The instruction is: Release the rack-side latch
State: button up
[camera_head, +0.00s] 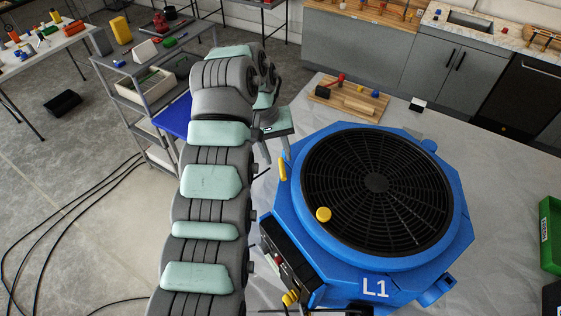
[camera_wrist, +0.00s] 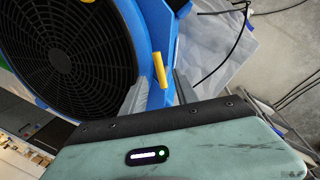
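A large blue fan unit (camera_head: 340,265) marked L1 has a round black grille (camera_head: 377,185). A yellow latch lever (camera_head: 283,167) sits on its left rim, on the side facing the grey shelf rack. In the wrist view the lever (camera_wrist: 160,70) stands along the blue rim, just beyond my gripper casing. My gripper (camera_head: 272,122) shows as a mint-and-grey casing up and left of the lever, apart from it. Nothing held is visible.
A yellow knob (camera_head: 323,214) is on the grille's edge. A control panel (camera_head: 287,255) is on the fan's front left. The grey shelf rack (camera_head: 150,90) stands behind my arm. A green crate (camera_head: 551,235) is at right. Black cables (camera_head: 60,220) lie on the floor.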

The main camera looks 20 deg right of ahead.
aim_at(282, 168)
jog(key=shift+s+d+f+p, duration=0.1)
jog(key=shift+d+f+p, duration=0.15)
jog(key=shift+f, duration=0.9)
jog(key=shift+s+d+f+p, duration=0.1)
jog(key=shift+d+f+p, duration=0.1)
jog(key=shift+f, duration=0.9)
jog(key=shift+w, duration=0.1)
jog(key=shift+c, duration=0.3)
grip_shut()
